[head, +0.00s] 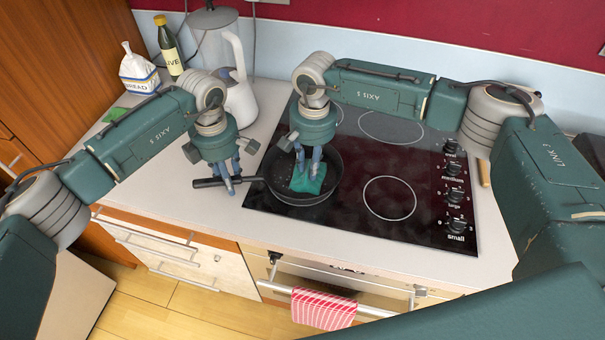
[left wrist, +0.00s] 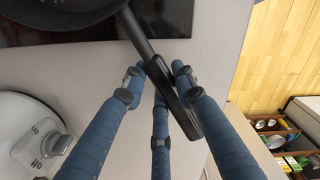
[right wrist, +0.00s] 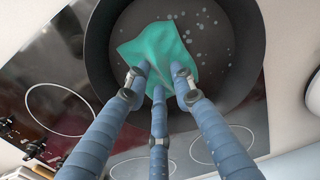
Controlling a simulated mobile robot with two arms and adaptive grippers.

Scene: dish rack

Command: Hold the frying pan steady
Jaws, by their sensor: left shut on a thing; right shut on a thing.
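The dark frying pan (head: 290,193) sits at the left edge of the black hob, its handle (head: 208,182) pointing left over the counter. My left gripper (head: 231,186) is shut on the handle, which shows between its blue fingers in the left wrist view (left wrist: 178,98). My right gripper (head: 307,172) is shut on a green cloth (head: 310,181) inside the pan. In the right wrist view the cloth (right wrist: 158,48) is bunched at the fingertips against the pan floor (right wrist: 215,70), where pale spots show.
The hob (head: 352,205) has knobs (head: 454,195) on its right side. A white kettle-like jug (head: 238,95), a dark bottle (head: 169,50) and a bread bag (head: 138,72) stand at the back left. A red striped towel (head: 322,309) hangs on the oven rail below.

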